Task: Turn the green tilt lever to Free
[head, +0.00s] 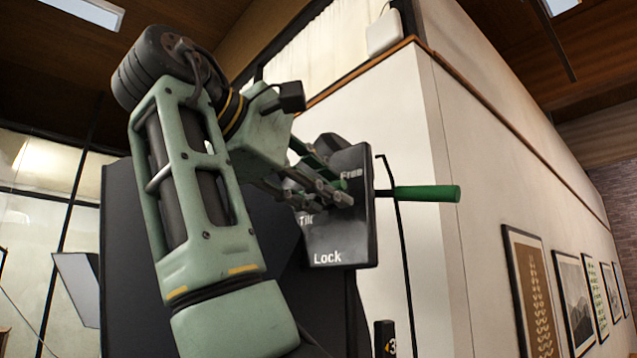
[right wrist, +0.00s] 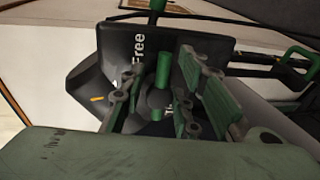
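A black panel (head: 345,225) with the words Free, Tilt and Lock stands at the centre of the head view. My right gripper (head: 328,192) reaches in front of it and hides part of its face. In the right wrist view the green tilt lever (right wrist: 163,72) stands up from a dark round hub, beside the word Free on the panel (right wrist: 120,45). The right gripper (right wrist: 160,105) is open, its fingers on either side of the lever with visible gaps. I cannot tell whether any finger touches it. My left gripper is not in view.
A green-gripped bar (head: 425,193) sticks out to the right of the panel. A thin black rod (head: 400,250) stands beside it. A pale wall (head: 490,190) with framed pictures (head: 530,290) runs off to the right. A green handle (right wrist: 295,60) shows at the right in the wrist view.

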